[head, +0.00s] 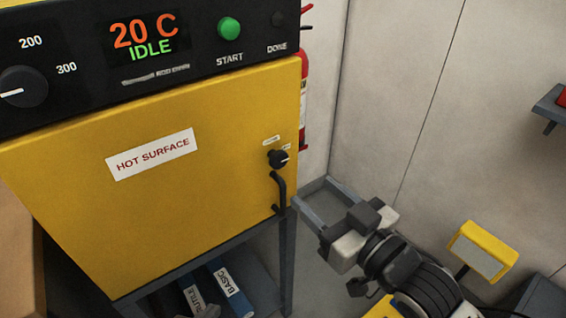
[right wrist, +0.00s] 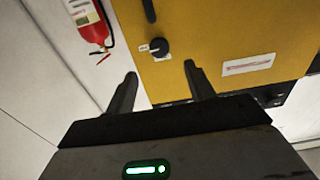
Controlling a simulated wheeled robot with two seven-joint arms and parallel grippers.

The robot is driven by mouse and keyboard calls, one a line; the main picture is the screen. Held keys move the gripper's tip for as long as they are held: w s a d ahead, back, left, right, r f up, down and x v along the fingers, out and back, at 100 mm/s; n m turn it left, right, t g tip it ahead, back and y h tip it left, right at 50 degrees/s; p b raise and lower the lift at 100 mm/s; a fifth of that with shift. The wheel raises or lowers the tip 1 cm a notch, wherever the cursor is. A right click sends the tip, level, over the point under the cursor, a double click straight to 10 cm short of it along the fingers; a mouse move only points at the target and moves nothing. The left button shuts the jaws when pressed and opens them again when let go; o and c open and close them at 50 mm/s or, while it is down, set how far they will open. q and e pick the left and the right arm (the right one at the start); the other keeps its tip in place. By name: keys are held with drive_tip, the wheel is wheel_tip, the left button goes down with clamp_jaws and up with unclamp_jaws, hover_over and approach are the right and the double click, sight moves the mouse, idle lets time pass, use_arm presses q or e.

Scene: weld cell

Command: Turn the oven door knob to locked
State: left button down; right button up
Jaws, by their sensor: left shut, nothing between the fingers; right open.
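The yellow oven door (head: 200,190) is closed flat against the oven. Its small black knob (head: 278,159) sits near the door's right edge, above a black handle (head: 280,190). The knob's white mark points right; two small labels above and beside it are too small to read. My right gripper (head: 313,198) is open and empty, to the right of and below the knob. In the right wrist view the knob (right wrist: 158,48) lies beyond the gap between the open fingertips (right wrist: 160,70), apart from them.
The control panel (head: 200,50) above the door has a large dial (head: 22,91) and a green START button (head: 229,28). A red fire extinguisher (right wrist: 92,22) hangs beside the oven. Blue binders (head: 230,287) stand underneath. A yellow-framed object (head: 482,250) is at right.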

sight(281, 163)
drive_tip(key=x, duration=1)
drive_tip(key=shift+w+a, duration=0.1)
drive_tip(key=shift+w, duration=0.05)
drive_tip(key=c, duration=0.9)
